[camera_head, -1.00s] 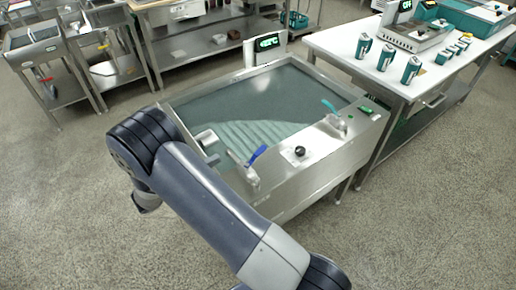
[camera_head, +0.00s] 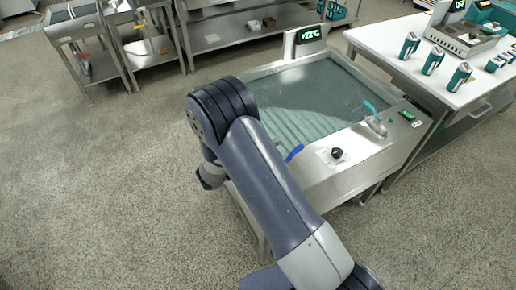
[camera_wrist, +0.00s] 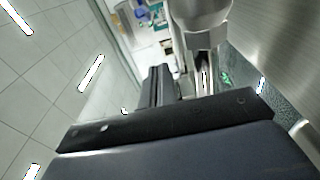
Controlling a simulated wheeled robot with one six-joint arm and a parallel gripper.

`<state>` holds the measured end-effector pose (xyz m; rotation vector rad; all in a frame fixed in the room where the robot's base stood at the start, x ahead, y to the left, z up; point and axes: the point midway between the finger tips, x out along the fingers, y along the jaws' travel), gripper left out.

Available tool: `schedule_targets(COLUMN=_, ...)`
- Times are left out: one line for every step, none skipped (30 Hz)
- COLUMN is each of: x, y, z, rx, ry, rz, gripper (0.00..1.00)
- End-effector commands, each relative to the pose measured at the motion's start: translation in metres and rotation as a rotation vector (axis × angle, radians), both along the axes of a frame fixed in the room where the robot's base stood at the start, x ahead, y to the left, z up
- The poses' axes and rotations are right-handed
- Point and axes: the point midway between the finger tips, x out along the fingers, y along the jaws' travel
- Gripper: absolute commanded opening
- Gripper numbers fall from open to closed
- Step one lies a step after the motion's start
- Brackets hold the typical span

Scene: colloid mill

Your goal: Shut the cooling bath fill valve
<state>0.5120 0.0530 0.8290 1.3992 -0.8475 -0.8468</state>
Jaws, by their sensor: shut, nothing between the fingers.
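The cooling bath (camera_head: 345,182) is a steel tank of greenish water with a lit display (camera_head: 311,34) at its back. A teal-handled valve (camera_head: 373,112) stands at the rim's right end. I cannot tell by label which is the fill valve. My gripper (camera_wrist: 158,75) shows dark and shut in the wrist view, with nothing held. A grey metal fitting (camera_wrist: 200,20) is close above and right of it; whether they touch is unclear. In the head view my arm hides the gripper.
A black knob (camera_head: 337,153) sits between the valves, and a green switch (camera_head: 407,115) is at the right corner. A white table (camera_head: 400,64) with several teal-and-black containers stands right of the bath. Steel benches stand behind. The floor at left is clear.

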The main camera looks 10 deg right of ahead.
Motion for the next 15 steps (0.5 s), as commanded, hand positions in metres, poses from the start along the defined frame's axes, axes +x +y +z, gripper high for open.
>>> schedule_targets(x=0.004, y=-0.011, z=0.002, rx=0.0, ry=0.001, rz=-0.005, gripper=0.0)
schedule_targets(x=0.005, y=-0.015, z=0.002, rx=0.0, ry=0.002, rz=-0.003, gripper=0.0)
schedule_targets(x=-0.002, y=-0.017, z=0.002, rx=-0.001, ry=0.005, rz=0.001, gripper=0.0)
schedule_targets(x=-0.006, y=-0.02, z=0.002, rx=-0.001, ry=0.004, rz=0.001, gripper=0.0)
schedule_targets(x=-0.009, y=-0.022, z=0.002, rx=-0.001, ry=0.005, rz=0.001, gripper=0.0)
schedule_targets(x=-0.013, y=-0.026, z=0.002, rx=-0.001, ry=0.003, rz=0.001, gripper=0.0)
schedule_targets(x=-0.015, y=-0.028, z=0.002, rx=-0.001, ry=0.004, rz=0.001, gripper=0.0)
schedule_targets(x=-0.018, y=-0.03, z=0.001, rx=-0.002, ry=0.004, rz=0.0, gripper=0.0)
schedule_targets(x=-0.02, y=-0.032, z=0.001, rx=-0.001, ry=0.002, rz=0.0, gripper=0.0)
schedule_targets(x=-0.021, y=-0.033, z=0.001, rx=0.0, ry=0.002, rz=0.0, gripper=0.0)
schedule_targets(x=-0.022, y=-0.034, z=0.001, rx=-0.001, ry=0.002, rz=0.0, gripper=0.0)
schedule_targets(x=-0.024, y=-0.035, z=0.001, rx=-0.001, ry=0.002, rz=0.0, gripper=0.0)
schedule_targets(x=-0.024, y=-0.036, z=0.0, rx=0.0, ry=0.001, rz=0.0, gripper=0.0)
schedule_targets(x=-0.025, y=-0.036, z=0.0, rx=0.0, ry=0.001, rz=0.0, gripper=0.0)
schedule_targets(x=-0.025, y=-0.036, z=0.0, rx=0.001, ry=0.0, rz=0.0, gripper=0.0)
